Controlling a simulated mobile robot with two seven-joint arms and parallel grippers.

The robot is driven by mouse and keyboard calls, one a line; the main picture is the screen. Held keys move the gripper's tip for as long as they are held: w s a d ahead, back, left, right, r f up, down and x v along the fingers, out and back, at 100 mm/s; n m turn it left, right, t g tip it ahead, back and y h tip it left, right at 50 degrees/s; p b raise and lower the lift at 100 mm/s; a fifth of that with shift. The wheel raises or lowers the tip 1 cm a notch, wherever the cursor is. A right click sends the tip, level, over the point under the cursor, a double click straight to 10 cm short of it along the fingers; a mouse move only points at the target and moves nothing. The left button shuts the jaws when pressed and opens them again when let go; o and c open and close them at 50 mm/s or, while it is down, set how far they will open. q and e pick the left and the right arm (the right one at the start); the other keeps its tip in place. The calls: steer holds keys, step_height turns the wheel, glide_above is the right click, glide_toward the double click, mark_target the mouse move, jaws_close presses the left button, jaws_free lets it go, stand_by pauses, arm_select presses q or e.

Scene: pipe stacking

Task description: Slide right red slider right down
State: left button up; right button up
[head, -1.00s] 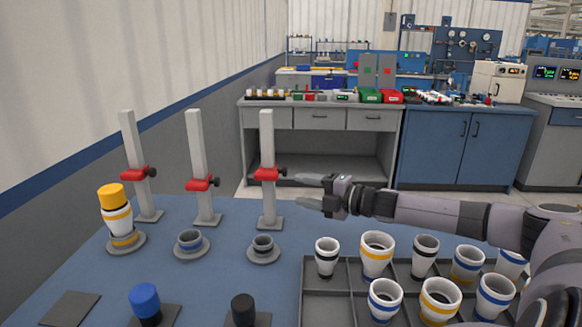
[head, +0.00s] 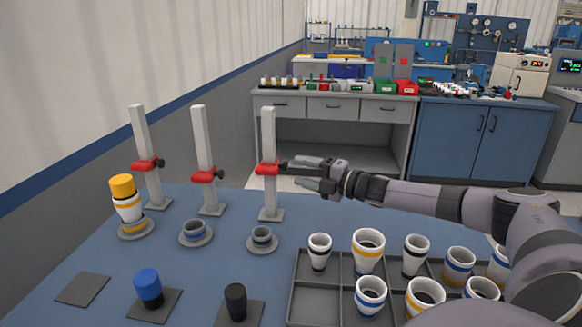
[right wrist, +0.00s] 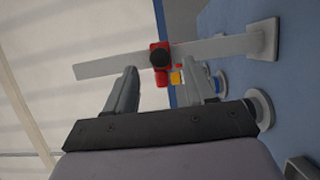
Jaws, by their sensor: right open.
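The right red slider (head: 267,169) sits about halfway up the rightmost upright post (head: 268,130) in the head view, with a dark knob on its right side. My right gripper (head: 300,172) is open, with its fingertips close to that knob. In the right wrist view the red slider (right wrist: 160,62) and its black knob lie ahead, between the two spread fingers (right wrist: 160,92). I cannot tell whether a finger touches the knob. My left gripper is out of view.
Two more posts with red sliders (head: 207,176) (head: 146,165) stand to the left. Round bases (head: 262,247) stand in front of the posts. A grey tray (head: 318,301) with several striped cups lies at the front right. A blue-capped peg (head: 147,284) stands at the front.

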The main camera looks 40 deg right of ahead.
mark_target(272, 169)
steer(key=shift+p+x, duration=0.3)
steer(key=shift+x, duration=1.8)
jaws_close()
